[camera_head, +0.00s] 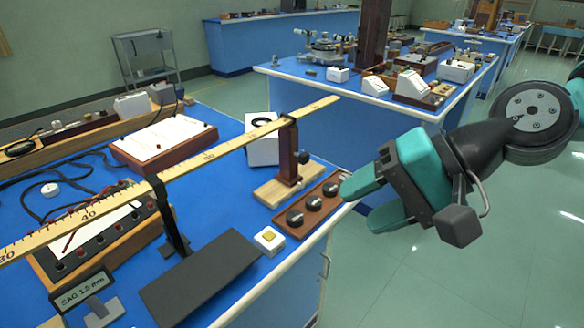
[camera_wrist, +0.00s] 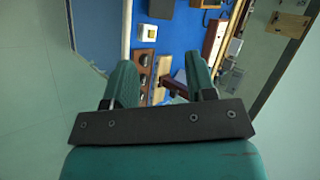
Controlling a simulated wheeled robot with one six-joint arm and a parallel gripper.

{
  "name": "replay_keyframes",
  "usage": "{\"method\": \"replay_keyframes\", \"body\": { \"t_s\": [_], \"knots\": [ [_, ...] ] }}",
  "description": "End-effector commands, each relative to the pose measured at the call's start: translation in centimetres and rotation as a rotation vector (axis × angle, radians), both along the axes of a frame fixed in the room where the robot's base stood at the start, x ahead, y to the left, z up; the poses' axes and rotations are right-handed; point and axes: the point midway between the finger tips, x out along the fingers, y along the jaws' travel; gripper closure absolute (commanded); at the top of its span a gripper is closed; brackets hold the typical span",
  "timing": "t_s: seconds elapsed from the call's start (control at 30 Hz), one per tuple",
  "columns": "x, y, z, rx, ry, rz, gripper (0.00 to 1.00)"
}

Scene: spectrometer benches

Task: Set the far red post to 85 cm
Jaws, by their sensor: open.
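The far red post (camera_head: 288,155) stands upright on a wooden base (camera_head: 284,190), with a dark clamp at its top around the long yellow ruler (camera_head: 225,148). A dark knob sticks out of the post's right side. The scale reading at the post is too small to read. My gripper (camera_head: 356,206) is open and empty, to the right of the post and apart from it, beyond the bench edge. In the wrist view, a dark red piece, seemingly the post (camera_wrist: 175,88), shows beyond and between the fingers (camera_wrist: 160,64).
A panel with several black knobs (camera_head: 312,203) and a white button box (camera_head: 269,241) lie along the bench edge. A black near support (camera_head: 170,215), a dark plate (camera_head: 202,276) and a "SAG 1.5 mm" sign (camera_head: 84,290) stand nearer. Open floor is at right.

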Motion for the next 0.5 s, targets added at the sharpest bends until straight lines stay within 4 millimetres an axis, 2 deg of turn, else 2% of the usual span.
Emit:
{"method": "replay_keyframes", "body": {
  "t_s": [0.03, 0.1, 0.17, 0.2, 0.3, 0.4, 0.5],
  "knots": [
    [2.5, 0.7, -4.0, 0.127, 0.134, -0.156, 0.49],
    [5.9, 1.3, -5.8, 0.331, 0.339, -0.374, 0.49],
    [8.8, 1.1, -7.1, 0.505, 0.519, -0.54, 0.49],
    [10.6, 0.7, -8.0, 0.613, 0.637, -0.637, 0.49],
    [14.3, -0.9, -9.8, 0.851, 0.893, -0.824, 0.49],
    [16.6, -2.4, -11.0, 1.014, 1.072, -0.933, 0.49],
    [17.8, -3.2, -11.4, 1.101, 1.164, -0.981, 0.49]
  ]
}}
